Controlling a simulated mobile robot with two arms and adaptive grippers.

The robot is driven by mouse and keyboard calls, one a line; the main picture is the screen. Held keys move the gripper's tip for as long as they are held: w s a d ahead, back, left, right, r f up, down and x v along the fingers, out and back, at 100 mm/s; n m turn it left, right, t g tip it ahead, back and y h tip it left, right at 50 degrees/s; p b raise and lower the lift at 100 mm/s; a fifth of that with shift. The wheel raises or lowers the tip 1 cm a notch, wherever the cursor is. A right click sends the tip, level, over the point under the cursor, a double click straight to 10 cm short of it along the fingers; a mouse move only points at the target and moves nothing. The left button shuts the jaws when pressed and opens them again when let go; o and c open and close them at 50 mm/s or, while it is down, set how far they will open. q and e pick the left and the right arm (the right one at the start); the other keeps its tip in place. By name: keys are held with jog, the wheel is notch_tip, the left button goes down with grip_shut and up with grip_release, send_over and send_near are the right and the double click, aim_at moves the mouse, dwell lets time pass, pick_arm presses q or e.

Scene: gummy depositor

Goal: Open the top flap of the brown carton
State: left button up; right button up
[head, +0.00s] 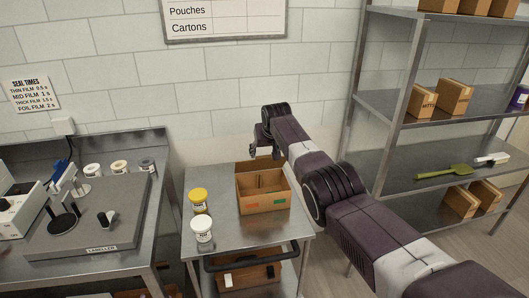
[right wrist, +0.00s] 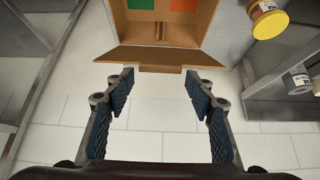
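The brown carton (head: 264,203) stands on a steel cart, with red and green patches on its front. Its top looks open and its inside shows. In the right wrist view the carton (right wrist: 206,35) is at the top, with a flap (right wrist: 165,60) angled out along its near edge. My right gripper (head: 256,151) is above and behind the carton's far side in the head view. In the right wrist view the right gripper (right wrist: 160,87) is open and empty, its fingertips just short of the flap and apart. My left gripper is out of view.
Yellow-lidded (head: 198,200) and white-lidded (head: 202,234) jars stand left of the carton on the cart (head: 225,255). Another brown box (head: 248,274) is on the cart's lower shelf. The labeller bench (head: 95,250) is left; a steel shelf rack (head: 395,100) is right.

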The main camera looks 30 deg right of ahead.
jog(key=shift+o, duration=0.8)
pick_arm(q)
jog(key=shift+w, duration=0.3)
pick_arm(e)
jog(key=v, duration=1.2)
